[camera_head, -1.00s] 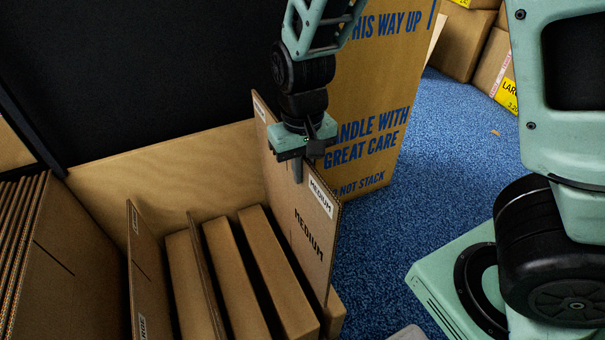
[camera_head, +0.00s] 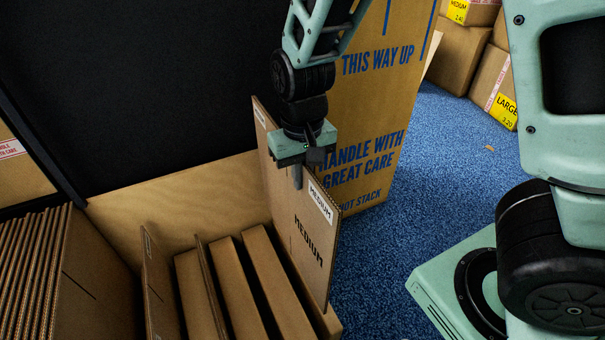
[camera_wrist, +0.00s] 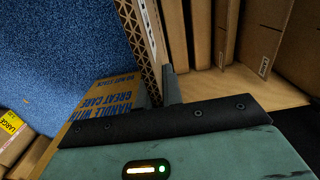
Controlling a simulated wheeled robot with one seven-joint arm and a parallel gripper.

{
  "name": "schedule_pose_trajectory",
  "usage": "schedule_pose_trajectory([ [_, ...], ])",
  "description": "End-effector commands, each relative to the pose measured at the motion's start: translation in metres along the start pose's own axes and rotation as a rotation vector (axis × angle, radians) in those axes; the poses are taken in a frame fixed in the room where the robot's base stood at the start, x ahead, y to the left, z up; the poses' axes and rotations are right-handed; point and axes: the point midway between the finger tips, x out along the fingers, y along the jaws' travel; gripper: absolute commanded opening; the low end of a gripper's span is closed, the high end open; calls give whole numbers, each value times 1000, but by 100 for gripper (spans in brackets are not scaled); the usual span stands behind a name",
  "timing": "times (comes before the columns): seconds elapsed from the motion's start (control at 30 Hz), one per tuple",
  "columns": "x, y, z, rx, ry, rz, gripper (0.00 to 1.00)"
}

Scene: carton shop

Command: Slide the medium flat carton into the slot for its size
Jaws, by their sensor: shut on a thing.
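The medium flat carton (camera_head: 301,222) is a brown upright sheet printed MEDIUM, with white MEDIUM labels on its edge. My gripper (camera_head: 299,172) is shut on its top edge in the head view. In the wrist view the carton (camera_wrist: 146,38) runs edge-on between the fingers of my gripper (camera_wrist: 160,88). The carton stands at the right end of the wooden rack (camera_head: 180,188), beside its rightmost divider block (camera_head: 278,275). Its lower edge is partly hidden, so I cannot tell whether it is inside a slot.
Thin upright sheets (camera_head: 160,280) stand among the rack's blocks, and a stack of flat cartons (camera_head: 40,265) fills the left. A large printed carton (camera_head: 375,125) stands behind the held carton. Labelled boxes (camera_head: 493,85) lie at the back right.

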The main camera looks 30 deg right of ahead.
Motion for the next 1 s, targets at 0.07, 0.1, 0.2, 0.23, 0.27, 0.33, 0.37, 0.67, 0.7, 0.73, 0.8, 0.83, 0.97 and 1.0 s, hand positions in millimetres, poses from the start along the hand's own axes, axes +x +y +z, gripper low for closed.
schedule_pose_trajectory([
  [0.07, -13, 0, 0, 0, 1, -1, 0],
  [0.1, -17, 0, 0, 0, 1, -1, 0],
  [0.2, -26, 0, 0, 0, 1, -1, 0],
  [0.23, -29, 0, 0, 0, 1, -1, 0],
  [0.27, -32, 0, 0, 0, 1, -1, 0],
  [0.33, -38, 0, 0, 0, 1, 0, 0],
  [0.37, -41, 0, 0, 0, 1, 0, 0],
  [0.67, -70, 0, 0, 0, 1, 0, 0],
  [0.7, -74, 0, 0, 0, 1, 0, 0],
  [0.73, -76, 0, 0, 0, 1, 0, 0],
  [0.8, -83, 0, 0, 0, 1, 0, 0],
  [0.83, -86, 0, 0, 0, 1, 0, 0],
  [0.97, -98, 0, 0, 1, 1, -1, 0],
  [1.0, -102, 0, 0, 1, 1, -1, 0],
])
